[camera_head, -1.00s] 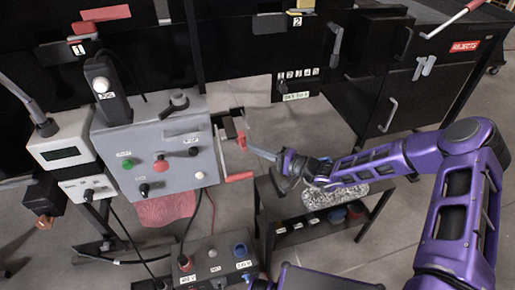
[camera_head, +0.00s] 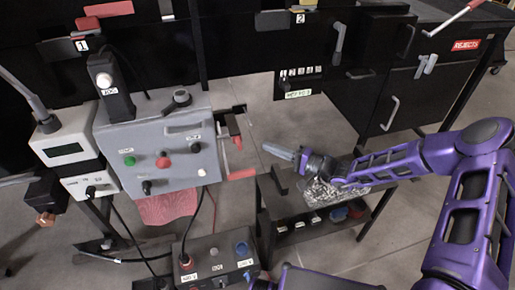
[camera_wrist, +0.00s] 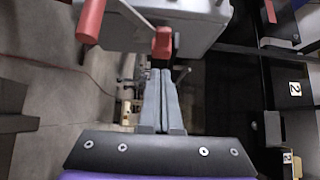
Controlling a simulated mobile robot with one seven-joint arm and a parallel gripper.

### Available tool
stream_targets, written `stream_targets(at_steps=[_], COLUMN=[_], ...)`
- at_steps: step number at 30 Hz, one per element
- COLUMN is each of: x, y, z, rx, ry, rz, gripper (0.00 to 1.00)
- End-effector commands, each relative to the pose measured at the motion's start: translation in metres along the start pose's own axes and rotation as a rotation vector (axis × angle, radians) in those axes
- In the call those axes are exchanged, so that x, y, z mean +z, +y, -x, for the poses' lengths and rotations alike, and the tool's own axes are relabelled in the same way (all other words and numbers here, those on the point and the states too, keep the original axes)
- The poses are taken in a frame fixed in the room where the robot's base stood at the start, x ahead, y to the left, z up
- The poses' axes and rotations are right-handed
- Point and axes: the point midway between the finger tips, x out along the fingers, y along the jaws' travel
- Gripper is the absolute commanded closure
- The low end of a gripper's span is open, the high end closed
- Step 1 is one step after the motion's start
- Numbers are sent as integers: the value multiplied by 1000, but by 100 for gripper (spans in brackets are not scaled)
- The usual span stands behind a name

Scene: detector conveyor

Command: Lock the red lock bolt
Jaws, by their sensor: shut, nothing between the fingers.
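A small red lock bolt (camera_head: 238,142) sits by the upper right side of the grey control box (camera_head: 190,158). In the wrist view it shows as a red block (camera_wrist: 162,40) straight ahead of the fingertips, against the box (camera_wrist: 205,28). My gripper (camera_head: 268,149) is to the right of the bolt in the head view, with a visible gap between them. Its two fingers are shut together and empty (camera_wrist: 160,74). Whether the bolt is locked cannot be told.
A red handle (camera_head: 240,174) sticks out from the box's lower right side, close below the bolt; it also shows in the wrist view (camera_wrist: 90,20). A low black shelf (camera_head: 268,200) stands under my gripper. Dark cabinets (camera_head: 385,100) stand behind.

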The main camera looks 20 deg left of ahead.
Motion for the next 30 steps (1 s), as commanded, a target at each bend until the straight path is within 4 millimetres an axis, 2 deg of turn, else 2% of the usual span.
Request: stream_targets(at_steps=[1,6,12,30], x=[-1,-1,-1,0], y=[-2,-2,-1,-1], z=[13,48,71,76], rx=[-1,-1,-1,0], ry=[4,3,2,-1], rz=[1,1,2,1], gripper=[100,100,100,100])
